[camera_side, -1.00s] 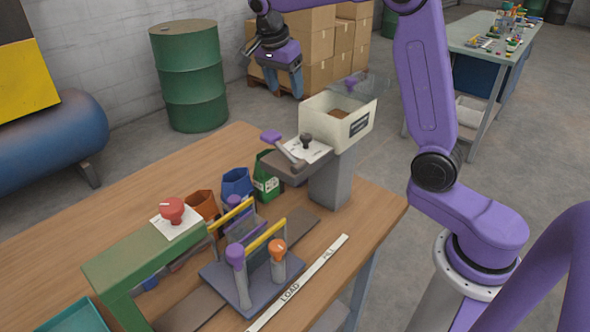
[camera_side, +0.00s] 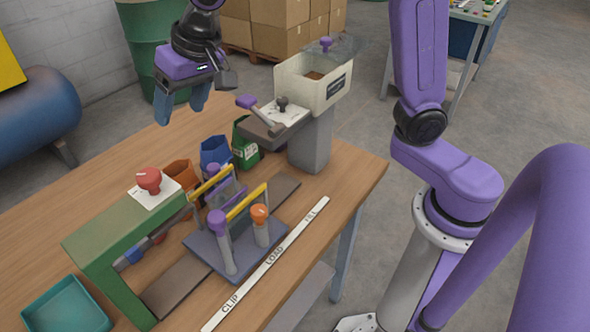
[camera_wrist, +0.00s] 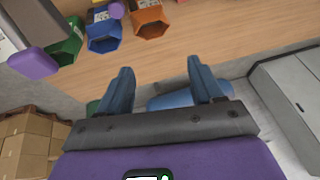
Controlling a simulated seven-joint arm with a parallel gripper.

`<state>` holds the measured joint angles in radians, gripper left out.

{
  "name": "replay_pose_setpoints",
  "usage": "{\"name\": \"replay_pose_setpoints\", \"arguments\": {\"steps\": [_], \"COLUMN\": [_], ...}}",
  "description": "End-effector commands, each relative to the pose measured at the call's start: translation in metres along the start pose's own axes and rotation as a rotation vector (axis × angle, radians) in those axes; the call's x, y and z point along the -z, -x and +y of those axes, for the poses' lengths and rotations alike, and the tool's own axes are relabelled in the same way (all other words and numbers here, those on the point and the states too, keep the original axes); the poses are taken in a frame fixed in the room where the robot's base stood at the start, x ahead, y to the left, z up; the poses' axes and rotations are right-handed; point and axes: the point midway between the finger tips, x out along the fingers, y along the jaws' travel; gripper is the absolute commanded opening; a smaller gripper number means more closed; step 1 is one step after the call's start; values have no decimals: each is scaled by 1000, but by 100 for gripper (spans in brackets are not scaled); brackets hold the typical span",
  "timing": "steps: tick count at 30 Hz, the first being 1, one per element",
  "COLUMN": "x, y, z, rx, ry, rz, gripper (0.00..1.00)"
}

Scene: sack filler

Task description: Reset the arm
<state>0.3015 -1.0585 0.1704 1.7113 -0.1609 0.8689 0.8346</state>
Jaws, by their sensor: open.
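My gripper (camera_side: 180,103) is purple with blue fingers and hangs above the back edge of the wooden table (camera_side: 110,197), left of the hopper. Its fingers are apart with nothing between them.
A cream hopper (camera_side: 306,92) on a grey post stands at the table's far end. Orange (camera_side: 181,174), blue (camera_side: 215,153) and green (camera_side: 245,152) sacks stand mid-table. A carriage with yellow bars (camera_side: 246,203), a green press (camera_side: 121,220) and a teal tray (camera_side: 66,308) are nearer.

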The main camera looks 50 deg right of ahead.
Motion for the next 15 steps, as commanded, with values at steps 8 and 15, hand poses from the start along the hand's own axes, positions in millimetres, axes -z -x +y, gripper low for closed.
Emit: {"name": "replay_pose_setpoints", "arguments": {"steps": [8, 15], "x": [-113, -205], "y": [20, 35], "z": [36, 95], "rx": [35, 55], "ry": [432, 760], "rz": [-136, -262], "gripper": [66, 66]}}
